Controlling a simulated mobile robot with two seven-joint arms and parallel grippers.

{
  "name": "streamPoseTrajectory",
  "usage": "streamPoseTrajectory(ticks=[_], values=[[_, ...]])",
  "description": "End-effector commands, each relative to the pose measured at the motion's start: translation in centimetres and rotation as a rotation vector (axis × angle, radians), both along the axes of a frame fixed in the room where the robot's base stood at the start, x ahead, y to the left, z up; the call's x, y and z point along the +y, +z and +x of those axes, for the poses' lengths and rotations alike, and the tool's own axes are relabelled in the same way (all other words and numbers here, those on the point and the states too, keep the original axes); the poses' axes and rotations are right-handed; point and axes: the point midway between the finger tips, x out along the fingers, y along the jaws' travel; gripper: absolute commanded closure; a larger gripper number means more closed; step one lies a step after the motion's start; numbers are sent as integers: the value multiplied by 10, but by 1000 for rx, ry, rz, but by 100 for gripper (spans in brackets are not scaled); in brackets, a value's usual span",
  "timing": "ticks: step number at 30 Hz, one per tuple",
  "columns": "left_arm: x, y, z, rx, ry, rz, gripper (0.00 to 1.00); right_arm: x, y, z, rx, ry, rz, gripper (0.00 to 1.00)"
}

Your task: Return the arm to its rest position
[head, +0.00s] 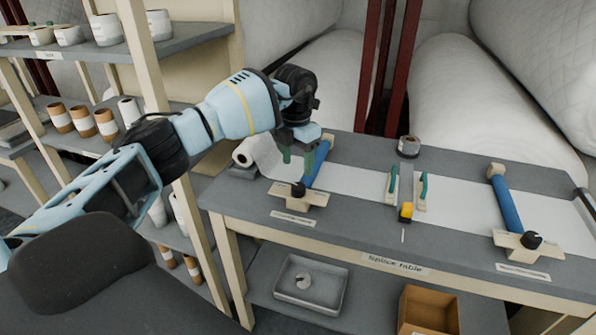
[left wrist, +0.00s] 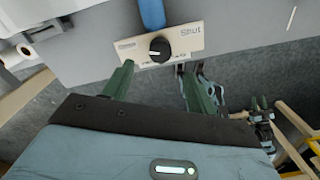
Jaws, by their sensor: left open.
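My left arm reaches in from the left in the head view. Its gripper (head: 298,160) hangs over the left end of the splice table (head: 345,226), close to a blue bar clamp (head: 318,164) with a black knob. In the left wrist view the two green fingers of the left gripper (left wrist: 160,88) are spread apart with nothing between them. Beyond them is the clamp's knob (left wrist: 160,49) on a cream plate that reads "Shut". My right gripper is not in the head view.
A second blue clamp (head: 507,205) is at the table's right. A tray (head: 311,285) and a cardboard box (head: 428,312) sit below. Shelves (head: 180,40) stand at left, large white rolls (head: 490,100) behind.

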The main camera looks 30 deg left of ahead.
Motion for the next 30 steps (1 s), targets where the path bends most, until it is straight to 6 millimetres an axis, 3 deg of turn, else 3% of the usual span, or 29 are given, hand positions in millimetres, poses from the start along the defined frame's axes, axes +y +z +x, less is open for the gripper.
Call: streamPoseTrajectory(ticks=[18, 21, 23, 26, 30], values=[[0, 6, 0, 1, 0, 0, 43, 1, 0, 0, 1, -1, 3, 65], [-7, 1, 0, -5, -12, -20, 43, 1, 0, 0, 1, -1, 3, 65], [-21, -7, 1, -16, -32, -56, 43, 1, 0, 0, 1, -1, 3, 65], [-62, -28, 1, -49, -85, -175, 43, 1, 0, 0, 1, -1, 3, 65], [-146, -57, -7, -119, -150, -446, 43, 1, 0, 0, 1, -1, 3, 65]])
